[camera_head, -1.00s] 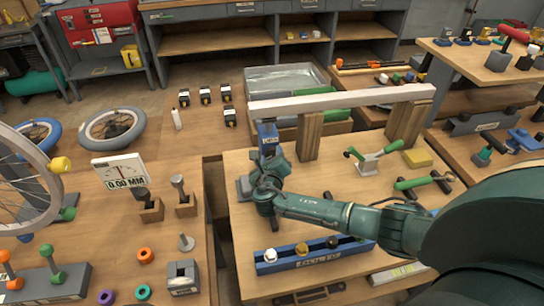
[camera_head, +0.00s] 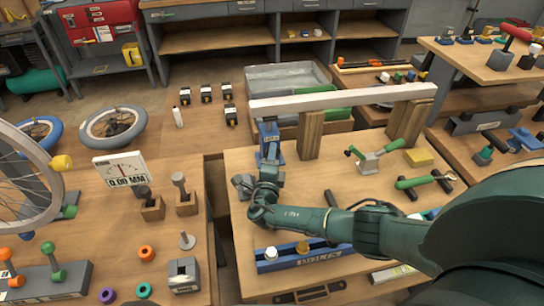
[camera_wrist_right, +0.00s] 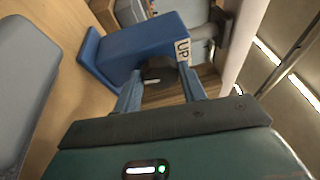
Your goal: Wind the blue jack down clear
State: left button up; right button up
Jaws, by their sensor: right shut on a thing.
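The blue jack (camera_head: 268,134) stands on the right-hand bench under the left end of the white beam (camera_head: 340,97). In the right wrist view the jack (camera_wrist_right: 140,45) shows an "UP" label and a grey post with a dark pad close to the beam (camera_wrist_right: 245,40). I cannot tell whether pad and beam touch. My right gripper (camera_head: 268,168) is at the near side of the jack. In the wrist view its fingers (camera_wrist_right: 162,88) are shut on the jack's dark knob (camera_wrist_right: 158,70), which is partly hidden. My left gripper is not in view.
Wooden posts (camera_head: 310,135) and (camera_head: 404,123) stand under the beam. A grey block (camera_wrist_right: 25,70) lies close to the gripper. A blue rack (camera_head: 300,258) with knobs is at the bench front. A dial sign (camera_head: 119,170) reads 0.00 MM. A green-handled clamp (camera_head: 374,156) stands to the right.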

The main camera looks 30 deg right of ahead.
jog(key=shift+n+t, duration=0.3)
jog(key=shift+n, duration=0.4)
jog(key=o, duration=1)
